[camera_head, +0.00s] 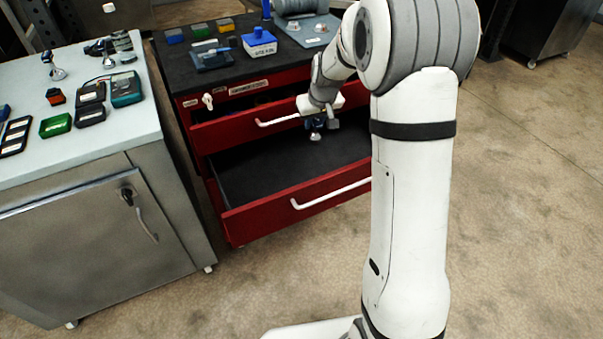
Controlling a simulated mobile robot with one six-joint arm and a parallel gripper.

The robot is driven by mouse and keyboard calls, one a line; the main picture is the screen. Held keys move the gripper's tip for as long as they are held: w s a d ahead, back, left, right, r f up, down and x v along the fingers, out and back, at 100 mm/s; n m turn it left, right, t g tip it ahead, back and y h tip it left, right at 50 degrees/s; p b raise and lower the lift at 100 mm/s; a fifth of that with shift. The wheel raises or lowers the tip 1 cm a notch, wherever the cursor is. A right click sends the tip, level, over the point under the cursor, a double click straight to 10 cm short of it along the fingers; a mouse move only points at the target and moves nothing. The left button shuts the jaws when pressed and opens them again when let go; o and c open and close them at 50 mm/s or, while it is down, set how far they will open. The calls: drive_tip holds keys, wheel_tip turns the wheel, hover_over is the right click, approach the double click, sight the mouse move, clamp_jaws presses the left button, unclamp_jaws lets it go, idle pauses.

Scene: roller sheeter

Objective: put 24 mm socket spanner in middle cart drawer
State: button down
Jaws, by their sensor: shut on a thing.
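The red cart (198,140) stands at the centre with two drawers pulled out. One drawer (225,132) is open a little, and the drawer below it (250,222) is open far, showing a dark, empty-looking floor. My gripper (318,121) is shut on a small item (316,134), dark blue and metallic, most likely the 24 mm socket spanner. It hangs below the fingers, over the far-open drawer and near the upper drawer's front. It is too small to read any size, and the fingers partly hide it. I cannot tell whether it touches the drawer.
The cart's black top holds small coloured boxes, a blue-and-white box (259,43) and a grey mat (309,30). A steel cabinet (90,235) on the left carries several tools and cases, including a green case (55,125). My arm hides the cart's right side. Floor in front is clear.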

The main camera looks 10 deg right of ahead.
drive_tip(key=w+f+n+b, duration=0.1)
drive_tip(key=w+f+b, duration=0.3)
drive_tip(key=f+b, duration=0.35)
drive_tip(key=b, duration=0.3)
hover_over(309, 170)
drive_tip(key=shift+y, duration=0.3)
wheel_tip(309, 170, down, 9)
drive_tip(key=shift+s+f, duration=0.1)
drive_tip(key=shift+f, duration=0.05)
drive_tip(key=shift+f, duration=0.1)
drive_tip(key=shift+f+b, duration=0.15)
drive_tip(key=shift+b, duration=0.15)
drive_tip(key=c, duration=1.2)
unclamp_jaws()
